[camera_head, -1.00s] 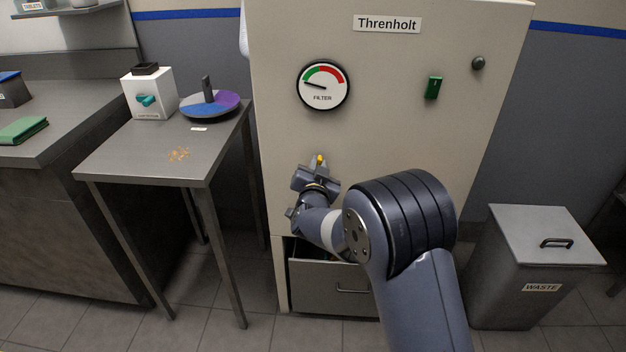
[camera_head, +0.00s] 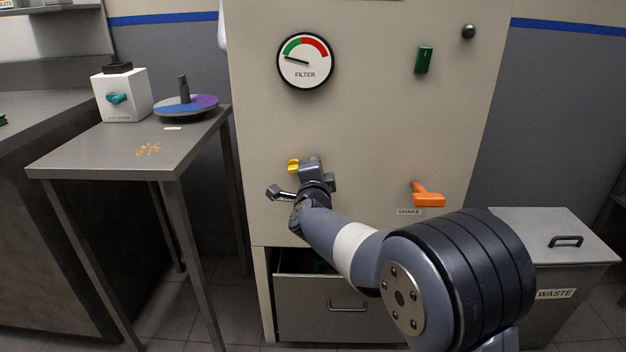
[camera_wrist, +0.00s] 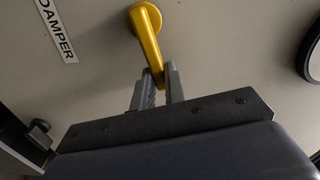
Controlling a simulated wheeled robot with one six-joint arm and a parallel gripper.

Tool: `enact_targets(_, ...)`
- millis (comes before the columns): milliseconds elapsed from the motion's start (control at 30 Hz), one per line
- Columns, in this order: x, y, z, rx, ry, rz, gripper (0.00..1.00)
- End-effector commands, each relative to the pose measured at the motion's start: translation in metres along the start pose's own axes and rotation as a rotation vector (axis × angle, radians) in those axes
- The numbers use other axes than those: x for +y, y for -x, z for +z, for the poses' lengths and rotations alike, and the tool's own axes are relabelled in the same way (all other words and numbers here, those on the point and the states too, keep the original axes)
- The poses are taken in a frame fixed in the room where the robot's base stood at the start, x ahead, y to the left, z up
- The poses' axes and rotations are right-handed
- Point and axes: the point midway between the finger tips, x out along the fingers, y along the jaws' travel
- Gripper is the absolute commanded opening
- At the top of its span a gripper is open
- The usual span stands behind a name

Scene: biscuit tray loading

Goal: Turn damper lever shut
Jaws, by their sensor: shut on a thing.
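The yellow damper lever (camera_head: 293,166) is on the front of the beige cabinet (camera_head: 375,125). The wrist view shows its round hub and its arm (camera_wrist: 148,40), which runs down and slightly right from the hub. My gripper (camera_wrist: 159,80) is shut on the free end of the lever, with a finger on each side of it. In the head view my gripper (camera_head: 307,167) is just right of the visible yellow part and hides the rest of the lever. A "DAMPER" label (camera_wrist: 57,30) shows left of the hub in the wrist view.
An orange lever (camera_head: 428,195) labelled "SHAKE" is to the right. The filter gauge (camera_head: 305,61) and a green switch (camera_head: 424,60) are above. A partly open drawer (camera_head: 335,308) is below. A steel table (camera_head: 110,160) stands left, a waste bin (camera_head: 580,250) right.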

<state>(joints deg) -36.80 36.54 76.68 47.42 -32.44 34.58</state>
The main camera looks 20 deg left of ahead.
Motion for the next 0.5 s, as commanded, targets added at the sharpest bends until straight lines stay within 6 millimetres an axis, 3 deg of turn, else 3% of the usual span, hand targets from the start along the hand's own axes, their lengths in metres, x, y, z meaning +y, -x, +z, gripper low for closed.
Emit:
enact_targets(33,0.0079,0.0,0.001,0.001,-0.034,0.0,0.0)
enact_targets(500,0.0141,0.0,0.0015,0.0,-0.225,0.002,0.0)
